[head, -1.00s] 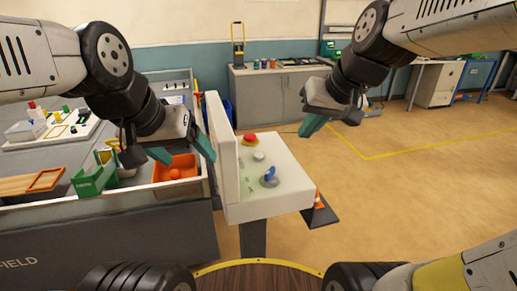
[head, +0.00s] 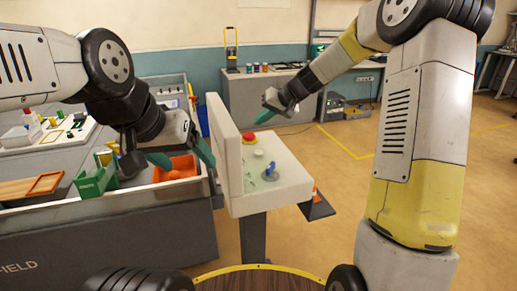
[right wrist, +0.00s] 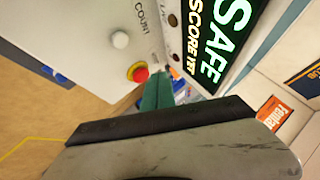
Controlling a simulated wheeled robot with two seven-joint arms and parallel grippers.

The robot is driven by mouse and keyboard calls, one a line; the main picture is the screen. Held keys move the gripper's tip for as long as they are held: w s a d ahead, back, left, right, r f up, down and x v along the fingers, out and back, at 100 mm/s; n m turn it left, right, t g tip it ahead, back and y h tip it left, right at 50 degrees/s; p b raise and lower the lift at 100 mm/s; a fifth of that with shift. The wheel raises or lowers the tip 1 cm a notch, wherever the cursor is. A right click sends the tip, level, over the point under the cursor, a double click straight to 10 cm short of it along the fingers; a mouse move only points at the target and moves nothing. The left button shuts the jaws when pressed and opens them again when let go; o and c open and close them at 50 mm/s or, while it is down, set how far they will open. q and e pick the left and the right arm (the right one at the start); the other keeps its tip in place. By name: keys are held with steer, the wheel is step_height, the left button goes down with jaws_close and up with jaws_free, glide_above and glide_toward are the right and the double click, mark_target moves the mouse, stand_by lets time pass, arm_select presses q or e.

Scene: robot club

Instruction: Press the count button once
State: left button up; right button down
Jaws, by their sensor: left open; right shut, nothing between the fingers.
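The count button (head: 258,154) is a small white round knob on top of a white stand (head: 290,188). In the right wrist view the white button (right wrist: 120,39) sits beside the printed word COUNT. A red button on a yellow base (head: 248,137) is close by, and it also shows in the right wrist view (right wrist: 139,73). My right gripper (head: 274,114) is shut and empty, above and beyond the stand's far end; its teal fingers (right wrist: 158,90) are nearer the red button than the white one. My left gripper (head: 182,156) is open and empty, left of the stand's upright panel.
A blue knob (head: 271,170) stands at the near end of the stand. The upright panel (head: 223,145) edges its left side; its lit display (right wrist: 220,38) reads SAFE. A walled field table (head: 100,235) with an orange tray lies left. Open floor is to the right.

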mark_target(261, 152)
steer(key=shift+f, duration=0.15)
steer(key=shift+f, duration=4.3)
steer(key=shift+f, duration=0.1)
steer(key=shift+f, duration=0.3)
steer(key=shift+f, duration=0.55)
steer(key=shift+r, duration=0.95)
steer(key=shift+r, duration=2.5)
